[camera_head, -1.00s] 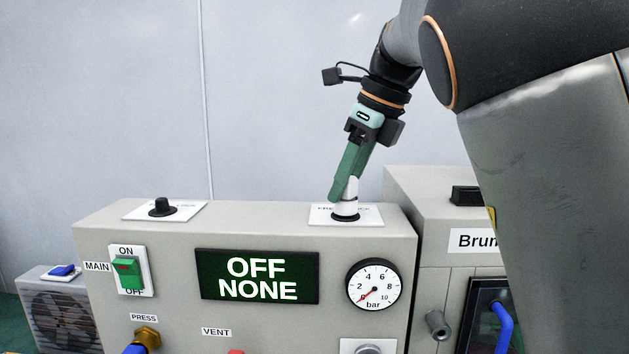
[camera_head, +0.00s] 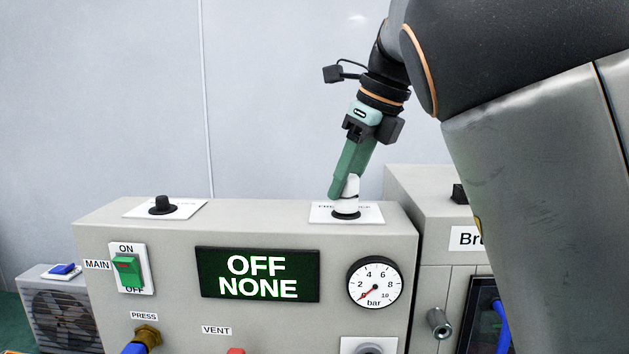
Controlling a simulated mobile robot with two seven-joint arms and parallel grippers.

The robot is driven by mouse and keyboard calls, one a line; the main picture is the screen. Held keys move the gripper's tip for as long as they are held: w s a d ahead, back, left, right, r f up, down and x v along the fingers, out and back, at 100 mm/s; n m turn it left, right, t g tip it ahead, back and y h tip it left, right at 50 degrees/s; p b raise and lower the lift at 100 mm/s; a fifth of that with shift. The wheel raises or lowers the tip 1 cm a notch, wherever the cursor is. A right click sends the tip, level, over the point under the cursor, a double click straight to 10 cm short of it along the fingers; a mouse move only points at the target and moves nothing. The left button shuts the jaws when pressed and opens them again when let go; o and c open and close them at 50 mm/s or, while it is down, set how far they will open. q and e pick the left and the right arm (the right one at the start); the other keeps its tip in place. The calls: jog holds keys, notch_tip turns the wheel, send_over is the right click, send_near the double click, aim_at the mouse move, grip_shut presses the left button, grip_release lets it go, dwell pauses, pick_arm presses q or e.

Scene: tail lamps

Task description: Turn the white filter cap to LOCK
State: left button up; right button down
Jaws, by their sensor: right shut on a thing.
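The white filter cap (camera_head: 346,207) stands on a black base on a white label plate (camera_head: 372,214) on top of the grey machine box. My right gripper (camera_head: 342,193) comes down from above, tilted, with its green fingers shut on the cap. The fingers and cap cover part of the plate's lettering, so I cannot read which mark the cap faces. My left gripper is not in view.
A black knob (camera_head: 162,205) sits on another plate at the top left. The front has a green MAIN switch (camera_head: 128,271), a display (camera_head: 257,275) reading OFF NONE, and a bar gauge (camera_head: 375,284) near zero. A second grey box (camera_head: 430,190) stands right.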

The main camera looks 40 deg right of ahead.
jog(key=m+h, duration=0.1)
jog(key=m, duration=0.1)
jog(key=shift+f+m+b, duration=0.15)
jog(key=shift+m+b, duration=0.15)
jog(key=shift+m, duration=0.5)
jog(key=shift+h, duration=0.3)
jog(key=m+h, duration=0.1)
jog(key=m, duration=0.1)
jog(key=shift+m, duration=0.4)
jog(key=shift+f+m, duration=0.15)
jog(key=shift+m, duration=0.35)
jog(key=shift+m+h+b, duration=0.3)
jog(key=shift+m+b, duration=0.1)
jog(key=shift+b, duration=0.15)
jog(key=shift+s, duration=0.1)
